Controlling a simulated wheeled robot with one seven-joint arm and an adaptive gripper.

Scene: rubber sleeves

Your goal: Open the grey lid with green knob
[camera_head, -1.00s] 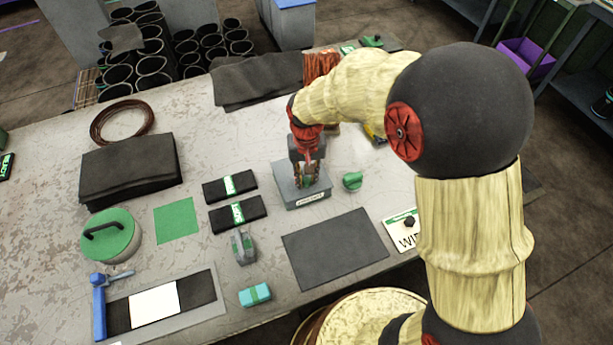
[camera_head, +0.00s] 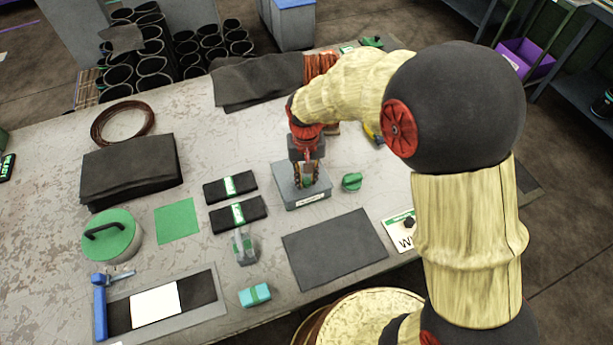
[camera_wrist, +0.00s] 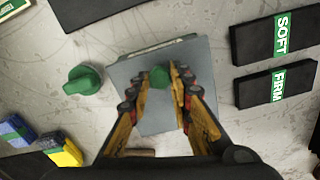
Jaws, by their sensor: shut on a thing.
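The grey lid (camera_wrist: 140,73) is a flat square on a low grey box (camera_head: 303,200) with a white label on its front, on the table. Its green knob (camera_wrist: 159,77) stands on the lid between my fingertips in the wrist view. My gripper (camera_wrist: 162,80) is shut on the knob from above; it also shows in the head view (camera_head: 308,182). The fingers partly hide the knob and the middle of the lid. The lid looks seated on the box; I cannot see a gap.
A loose green knob-like piece (camera_head: 352,181) sits just right of the box. Two black blocks (camera_head: 238,214) marked SOFT and FIRM lie to its left. A dark mat (camera_head: 335,248) lies in front. A round green lid with a black handle (camera_head: 108,236) is at far left.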

